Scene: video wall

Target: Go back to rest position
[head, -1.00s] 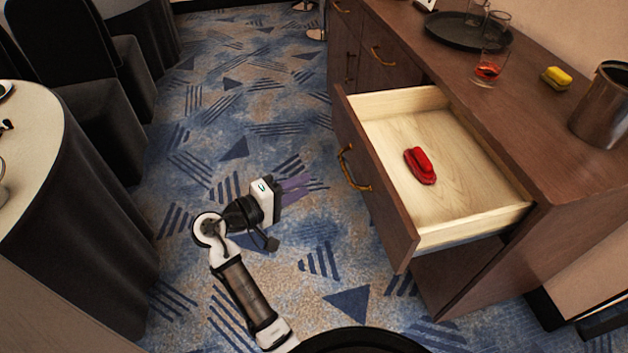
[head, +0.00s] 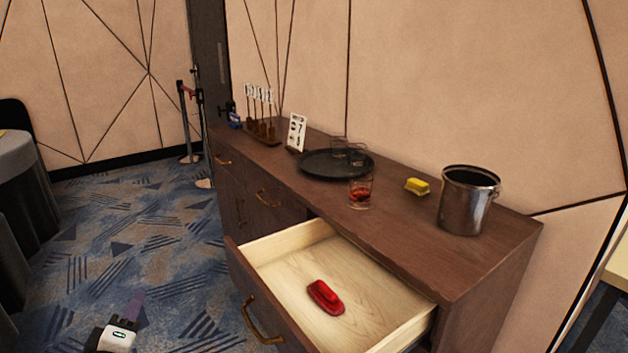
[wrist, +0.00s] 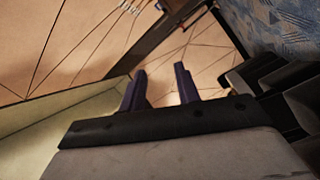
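My gripper (head: 130,308) is low at the bottom left of the head view, over the carpet and left of the open drawer. In the wrist view my gripper (wrist: 160,88) shows its two purple fingers apart with nothing between them. The drawer (head: 283,254) of the brown cabinet (head: 480,272) stands pulled out. A red object (head: 325,296) lies on the drawer's pale floor, apart from my gripper.
A draped round table (head: 22,165) stands at the left. Carpet (head: 150,250) is clear between.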

